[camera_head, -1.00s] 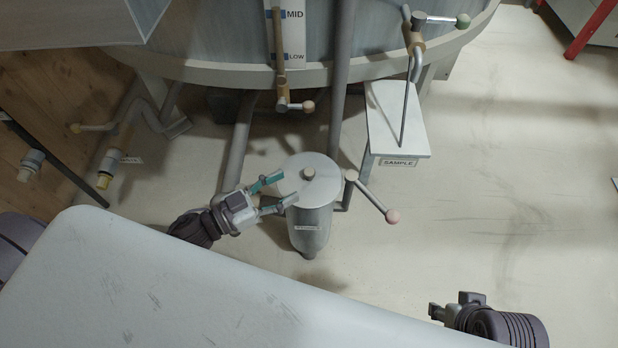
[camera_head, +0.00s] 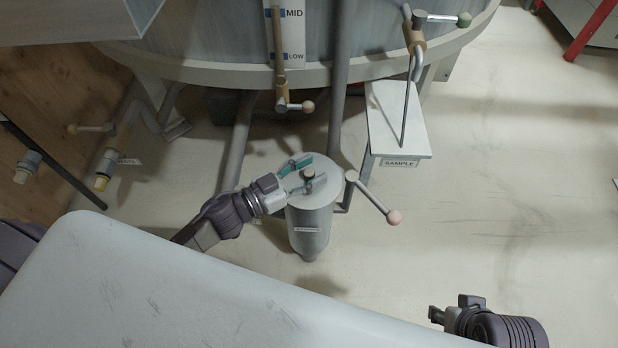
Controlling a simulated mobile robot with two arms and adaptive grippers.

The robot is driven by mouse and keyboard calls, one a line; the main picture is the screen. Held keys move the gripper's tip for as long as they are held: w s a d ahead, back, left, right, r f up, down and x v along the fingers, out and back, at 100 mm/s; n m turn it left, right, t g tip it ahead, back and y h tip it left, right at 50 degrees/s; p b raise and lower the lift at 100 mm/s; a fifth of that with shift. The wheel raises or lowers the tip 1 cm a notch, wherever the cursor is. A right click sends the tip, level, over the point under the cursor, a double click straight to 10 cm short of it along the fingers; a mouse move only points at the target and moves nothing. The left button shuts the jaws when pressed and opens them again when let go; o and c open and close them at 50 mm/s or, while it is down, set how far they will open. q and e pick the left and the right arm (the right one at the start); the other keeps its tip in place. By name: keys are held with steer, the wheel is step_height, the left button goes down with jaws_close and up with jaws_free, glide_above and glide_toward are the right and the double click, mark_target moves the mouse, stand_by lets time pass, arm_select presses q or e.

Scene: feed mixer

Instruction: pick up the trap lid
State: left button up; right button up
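The trap lid (camera_head: 322,196) is a round grey disc on top of the upright cylindrical trap (camera_head: 309,230). A small knob (camera_head: 308,174) stands at the middle of the lid. My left gripper (camera_head: 306,174) is over the lid, its teal-tipped fingers apart on either side of the knob. I cannot tell whether the fingers touch the knob. The gripper hides the left part of the lid. My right gripper (camera_head: 436,314) is low at the right, away from the trap, and its fingers are too small and turned to read.
A handle with a pink ball (camera_head: 393,216) sticks out right of the trap. A white stand marked SAMPLE (camera_head: 398,120) is behind it at the right. Pipes and the large round mixer vessel (camera_head: 200,72) are behind. A pale surface (camera_head: 200,290) fills the front. The floor at right is clear.

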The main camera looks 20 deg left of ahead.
arm_select(q)
jaws_close()
steer(key=shift+r, duration=0.1)
